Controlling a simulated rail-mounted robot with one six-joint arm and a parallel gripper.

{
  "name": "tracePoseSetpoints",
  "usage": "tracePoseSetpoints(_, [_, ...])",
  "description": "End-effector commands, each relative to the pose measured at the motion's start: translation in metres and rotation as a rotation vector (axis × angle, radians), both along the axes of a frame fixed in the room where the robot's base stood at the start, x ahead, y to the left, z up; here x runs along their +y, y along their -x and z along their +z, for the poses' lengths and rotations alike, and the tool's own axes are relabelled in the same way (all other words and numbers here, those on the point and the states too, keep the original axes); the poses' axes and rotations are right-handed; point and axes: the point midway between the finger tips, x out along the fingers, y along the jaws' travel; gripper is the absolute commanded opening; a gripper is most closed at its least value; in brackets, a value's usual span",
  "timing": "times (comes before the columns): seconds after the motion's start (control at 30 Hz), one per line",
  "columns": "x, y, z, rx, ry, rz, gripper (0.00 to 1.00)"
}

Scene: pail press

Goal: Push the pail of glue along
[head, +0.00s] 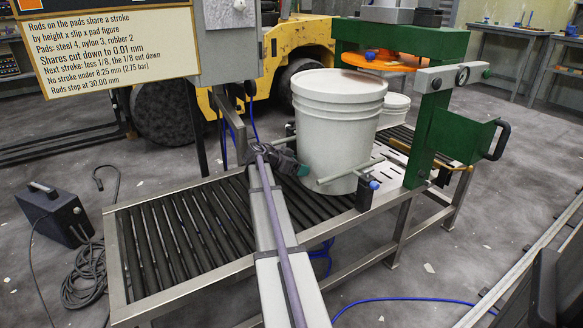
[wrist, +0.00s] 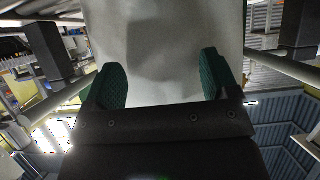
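The large white lidded pail (head: 340,130) stands upright on the roller conveyor (head: 170,240), in front of the green press. In the wrist view the pail's pale wall (wrist: 165,40) fills the upper middle. My gripper (head: 298,166) is low at the pail's left side. In the wrist view its two green-padded fingers (wrist: 163,82) are spread apart with nothing clasped between them. The pail is wider than the gap and lies right ahead of the fingertips. I cannot tell whether they touch it.
Guide rods with a blue-knobbed clamp (head: 372,184) flank the pail. A second white pail (head: 394,108) stands behind it under the press (head: 432,125) with its orange disc (head: 386,60). The near-left rollers are clear apart from my arm. A sign (head: 120,45) hangs upper left.

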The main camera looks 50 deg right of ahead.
Motion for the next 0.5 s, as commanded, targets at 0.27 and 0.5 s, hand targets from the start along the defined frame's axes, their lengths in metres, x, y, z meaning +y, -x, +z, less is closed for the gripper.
tracePoseSetpoints(0.27, [-0.02,0.007,0.0,0.0,0.001,-0.003,0.8])
tracePoseSetpoints(0.5, [-0.036,0.013,0.0,0.001,0.001,-0.003,0.8])
